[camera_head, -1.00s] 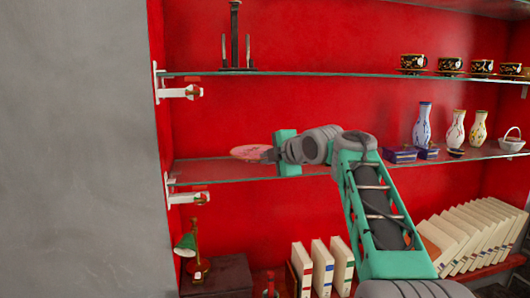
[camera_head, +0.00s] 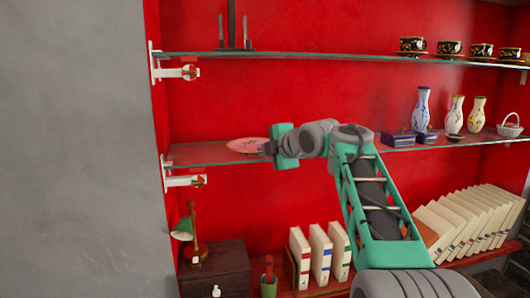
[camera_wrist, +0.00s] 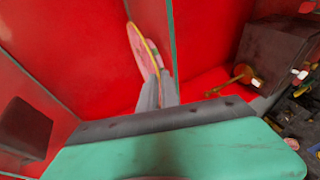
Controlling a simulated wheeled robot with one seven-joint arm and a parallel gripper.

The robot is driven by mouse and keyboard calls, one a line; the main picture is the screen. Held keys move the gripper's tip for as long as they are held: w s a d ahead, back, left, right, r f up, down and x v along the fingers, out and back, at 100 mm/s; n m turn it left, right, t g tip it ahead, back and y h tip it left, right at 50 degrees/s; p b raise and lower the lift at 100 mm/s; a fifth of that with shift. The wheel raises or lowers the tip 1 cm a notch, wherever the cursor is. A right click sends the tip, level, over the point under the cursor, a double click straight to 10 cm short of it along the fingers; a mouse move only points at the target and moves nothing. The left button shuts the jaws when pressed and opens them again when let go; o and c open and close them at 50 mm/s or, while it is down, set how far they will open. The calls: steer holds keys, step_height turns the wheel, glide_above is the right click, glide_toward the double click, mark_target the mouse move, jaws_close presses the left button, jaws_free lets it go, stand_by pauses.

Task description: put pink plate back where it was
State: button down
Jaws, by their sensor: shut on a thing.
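The pink plate (camera_head: 247,145) is at the left part of the middle glass shelf (camera_head: 205,154), lying about flat. I cannot tell whether it touches the glass. My gripper (camera_head: 270,147) is shut on the plate's right edge, reaching in from the right. In the wrist view the plate (camera_wrist: 144,50) shows edge-on, with a yellow rim, between the fingers (camera_wrist: 155,92). The fingertips are small and partly hidden in the head view.
Blue boxes (camera_head: 397,138), vases (camera_head: 422,108) and a white basket (camera_head: 510,127) stand on the same shelf to the right. Cups (camera_head: 412,46) and a dark candle holder (camera_head: 232,28) are on the shelf above. Books, a green lamp (camera_head: 185,230) and a dark chest (camera_head: 215,268) stand below.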

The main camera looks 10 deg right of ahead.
steer(key=shift+f+b, duration=0.6)
steer(key=shift+f, duration=0.05)
